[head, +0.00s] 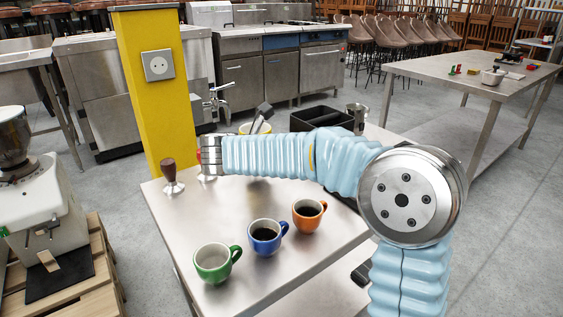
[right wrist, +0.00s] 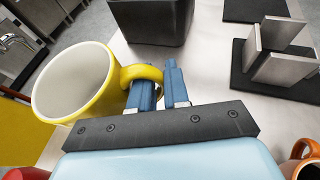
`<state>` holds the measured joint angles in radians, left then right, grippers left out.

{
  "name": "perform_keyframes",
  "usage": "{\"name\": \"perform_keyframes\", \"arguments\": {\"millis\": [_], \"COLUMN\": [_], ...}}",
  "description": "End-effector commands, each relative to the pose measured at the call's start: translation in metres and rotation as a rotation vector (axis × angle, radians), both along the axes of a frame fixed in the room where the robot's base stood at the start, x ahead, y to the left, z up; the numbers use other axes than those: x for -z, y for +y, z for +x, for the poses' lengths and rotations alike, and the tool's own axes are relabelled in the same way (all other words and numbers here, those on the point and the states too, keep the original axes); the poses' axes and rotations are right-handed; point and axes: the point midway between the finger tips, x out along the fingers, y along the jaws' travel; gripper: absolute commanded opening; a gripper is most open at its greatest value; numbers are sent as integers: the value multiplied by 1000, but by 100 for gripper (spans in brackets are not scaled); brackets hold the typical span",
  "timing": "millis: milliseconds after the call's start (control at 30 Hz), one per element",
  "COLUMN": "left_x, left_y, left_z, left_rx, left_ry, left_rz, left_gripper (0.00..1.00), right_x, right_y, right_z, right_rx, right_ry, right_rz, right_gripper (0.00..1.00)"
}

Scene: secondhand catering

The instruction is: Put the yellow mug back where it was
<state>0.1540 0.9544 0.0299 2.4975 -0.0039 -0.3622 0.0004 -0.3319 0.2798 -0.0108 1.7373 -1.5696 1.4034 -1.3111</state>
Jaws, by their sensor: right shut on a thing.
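The yellow mug (right wrist: 104,98) is white and empty inside and fills the left of the right wrist view. My right gripper (right wrist: 160,84) has its two blue fingers on either side of the mug's handle, shut on it. In the head view only a bit of the mug's yellow rim (head: 243,128) shows behind my light blue right arm, which hides most of the mug and the gripper. I cannot tell whether the mug touches the steel table (head: 185,215). A green mug (head: 216,264), a blue mug (head: 265,238) and an orange mug (head: 308,215) stand in a diagonal row. My left gripper is not in view.
A tamper (head: 172,178) stands near the table's left edge, by the yellow pillar (head: 150,110). A black bin (head: 312,116) and a steel jug (head: 357,112) stand at the back. Bare tabletop lies left of the mugs.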

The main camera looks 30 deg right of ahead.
Motion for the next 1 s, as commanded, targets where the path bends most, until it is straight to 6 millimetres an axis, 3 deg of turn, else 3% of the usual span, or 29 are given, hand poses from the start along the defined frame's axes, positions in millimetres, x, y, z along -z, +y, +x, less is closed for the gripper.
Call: {"name": "perform_keyframes", "arguments": {"millis": [200, 433, 467, 600, 1000], "left_x": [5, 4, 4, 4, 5], "left_y": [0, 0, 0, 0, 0], "left_z": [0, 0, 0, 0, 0], "left_rx": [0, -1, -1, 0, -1], "left_ry": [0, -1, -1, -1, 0], "left_rz": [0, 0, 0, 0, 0], "left_gripper": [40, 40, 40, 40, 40], "right_x": [32, 35, 36, 36, 31], "right_y": [-5, -5, -5, -5, 5], "right_z": [0, 0, 0, 0, -4], "right_rx": [1, 1, 1, 1, -1], "right_ry": [2, 0, 2, 2, 1], "right_rz": [-1, 0, 0, 0, 1], "right_gripper": [0, 0, 20, 42, 42]}}
